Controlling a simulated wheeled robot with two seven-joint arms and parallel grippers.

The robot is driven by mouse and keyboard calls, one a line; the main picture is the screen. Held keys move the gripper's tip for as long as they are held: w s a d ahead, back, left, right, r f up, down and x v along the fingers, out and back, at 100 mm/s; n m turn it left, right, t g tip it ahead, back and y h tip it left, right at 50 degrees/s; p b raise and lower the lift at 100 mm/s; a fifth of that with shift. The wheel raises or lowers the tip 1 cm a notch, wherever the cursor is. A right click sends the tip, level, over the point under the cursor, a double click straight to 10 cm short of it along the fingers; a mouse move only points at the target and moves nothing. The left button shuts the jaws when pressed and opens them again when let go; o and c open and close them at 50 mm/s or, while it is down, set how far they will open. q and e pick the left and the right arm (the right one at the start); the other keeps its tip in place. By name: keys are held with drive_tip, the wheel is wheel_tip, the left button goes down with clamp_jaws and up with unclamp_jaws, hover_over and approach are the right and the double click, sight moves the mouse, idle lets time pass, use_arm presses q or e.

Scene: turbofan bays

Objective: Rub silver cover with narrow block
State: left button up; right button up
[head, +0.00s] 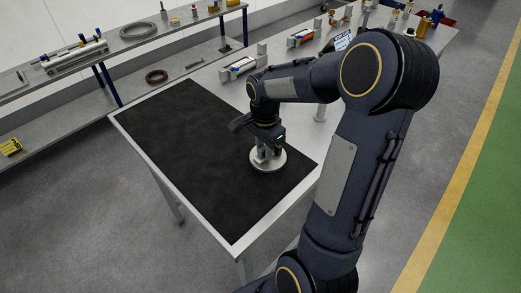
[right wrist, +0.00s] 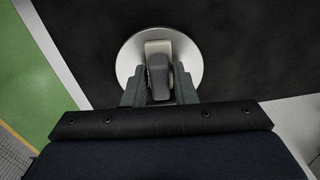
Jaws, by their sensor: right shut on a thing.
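The silver cover (head: 268,167) is a round, pale metal disc lying on the black mat of the table. It also shows in the right wrist view (right wrist: 192,56). My right gripper (head: 267,148) is directly above the cover, pointing down. In the right wrist view its fingers (right wrist: 159,90) are shut on the narrow block (right wrist: 158,72), a dark grey piece with a paler, beige-grey part at its far end. The block stands over the middle of the disc. Whether its underside touches the cover is hidden. My left gripper is not in view.
The black mat (head: 190,130) is otherwise bare, with a light table rim (head: 205,227) around it. Behind it, a bench carries an orange-marked part (head: 300,37) and another part (head: 238,68). Shelves with a ring (head: 140,30) and tubes stand at the left.

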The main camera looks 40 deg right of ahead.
drive_tip(key=shift+f, duration=0.2)
drive_tip(key=shift+s+a, duration=0.1)
drive_tip(key=shift+a, duration=0.45)
drive_tip(key=shift+s+a+r, duration=0.1)
drive_tip(key=shift+s+a, duration=0.05)
drive_tip(key=shift+a, duration=1.15)
drive_tip(key=shift+s+a+r, duration=0.1)
drive_tip(key=shift+s+a, duration=0.05)
drive_tip(key=shift+a, duration=1.1)
drive_tip(key=shift+r, duration=0.1)
wheel_tip(320, 180, up, 6)
drive_tip(key=p, duration=0.4)
drive_tip(key=shift+d, duration=0.1)
wheel_tip(320, 180, up, 3)
drive_tip(key=p, duration=0.2)
drive_tip(key=shift+p, duration=0.4)
